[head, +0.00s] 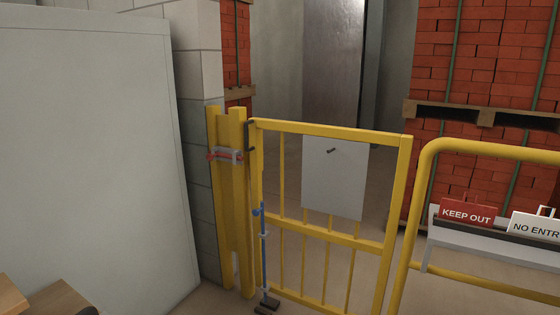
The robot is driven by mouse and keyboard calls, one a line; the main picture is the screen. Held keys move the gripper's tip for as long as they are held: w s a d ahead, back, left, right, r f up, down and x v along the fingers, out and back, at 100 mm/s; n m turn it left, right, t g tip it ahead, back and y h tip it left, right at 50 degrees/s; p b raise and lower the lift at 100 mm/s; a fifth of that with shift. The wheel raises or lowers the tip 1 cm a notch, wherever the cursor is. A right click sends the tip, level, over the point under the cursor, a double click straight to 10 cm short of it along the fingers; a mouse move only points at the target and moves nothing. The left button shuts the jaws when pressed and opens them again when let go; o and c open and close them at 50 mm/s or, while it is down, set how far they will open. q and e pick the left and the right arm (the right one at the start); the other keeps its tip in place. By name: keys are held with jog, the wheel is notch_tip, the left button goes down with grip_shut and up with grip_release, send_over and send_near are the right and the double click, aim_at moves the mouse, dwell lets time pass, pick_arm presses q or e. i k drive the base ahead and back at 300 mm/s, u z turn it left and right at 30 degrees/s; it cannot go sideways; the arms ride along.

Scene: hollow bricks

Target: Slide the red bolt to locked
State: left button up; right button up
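The red bolt (215,156) is a short horizontal bar in a grey bracket (229,150) on the yellow gate post (232,200). A red part shows at each side of the bracket. The yellow barred gate (330,131) stands to the right of the post, and a dark bracket or hook (249,136) shows at its upper left corner. A blue vertical rod (263,240) runs down the gate's left side to a dark foot at the floor. I cannot tell whether the red bolt reaches into the gate. Neither gripper is in view.
A grey panel (335,178) with a small dark peg hangs on the gate. A large pale panel (90,150) stands at left. A yellow barrier (480,148) with a tray holding KEEP OUT (467,213) and NO ENTRY (535,226) signs stands at right. Red brick stacks (480,60) stand behind.

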aim_at(209, 156)
jog(key=z, duration=0.45)
jog(key=i, duration=1.35)
jog(key=u, duration=0.55)
jog(key=i, duration=1.1)
jog(key=u, duration=1.1)
